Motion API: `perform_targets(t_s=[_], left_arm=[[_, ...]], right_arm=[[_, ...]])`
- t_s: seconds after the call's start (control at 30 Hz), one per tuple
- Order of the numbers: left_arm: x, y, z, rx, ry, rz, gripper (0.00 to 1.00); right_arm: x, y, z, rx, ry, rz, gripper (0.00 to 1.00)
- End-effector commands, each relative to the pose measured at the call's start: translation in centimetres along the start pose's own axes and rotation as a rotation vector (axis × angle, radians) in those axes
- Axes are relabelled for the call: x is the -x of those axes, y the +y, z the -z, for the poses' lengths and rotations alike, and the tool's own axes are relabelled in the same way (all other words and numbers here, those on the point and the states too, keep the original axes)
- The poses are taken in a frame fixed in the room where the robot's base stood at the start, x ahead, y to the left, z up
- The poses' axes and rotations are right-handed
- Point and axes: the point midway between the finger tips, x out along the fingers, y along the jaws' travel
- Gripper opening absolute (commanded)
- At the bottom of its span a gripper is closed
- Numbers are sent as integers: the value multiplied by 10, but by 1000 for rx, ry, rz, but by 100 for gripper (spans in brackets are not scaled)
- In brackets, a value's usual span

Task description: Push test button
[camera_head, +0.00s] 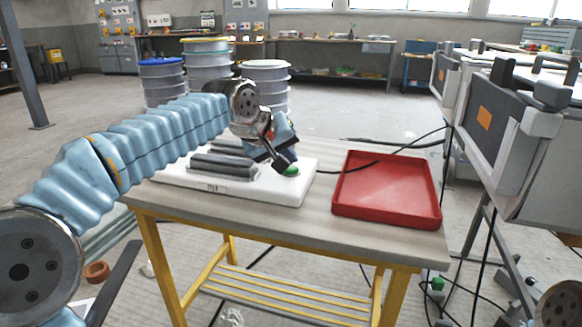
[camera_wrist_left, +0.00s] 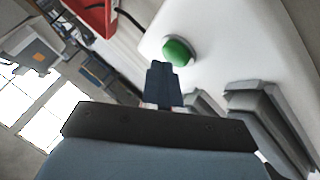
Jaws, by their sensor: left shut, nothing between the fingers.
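The test unit is a white base (camera_head: 228,198) on the table, with grey bars (camera_head: 222,164) on top and a small label on its front. A green button (camera_head: 292,170) sits near its right end, and the button also shows in the left wrist view (camera_wrist_left: 178,51). My left gripper (camera_head: 284,164) is shut and empty, with its tips at the button in the head view. In the left wrist view the closed fingers (camera_wrist_left: 162,68) end right beside the button's edge. I cannot tell whether they touch it. My right gripper is not in view.
A red tray (camera_head: 387,213) lies on the table (camera_head: 330,226) right of the unit. A black cable runs behind it. Grey cases on stands (camera_head: 495,130) rise at the right. Several drums (camera_head: 265,72) stand behind the table.

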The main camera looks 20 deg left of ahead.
Motion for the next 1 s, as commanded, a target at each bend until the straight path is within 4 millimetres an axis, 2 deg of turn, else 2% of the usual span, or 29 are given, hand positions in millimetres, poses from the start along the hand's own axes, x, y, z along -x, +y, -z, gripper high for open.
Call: perform_targets(t_s=[1.0], left_arm=[[-6, -5, -5, 0, -1, 1, 0]], right_arm=[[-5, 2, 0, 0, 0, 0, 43]])
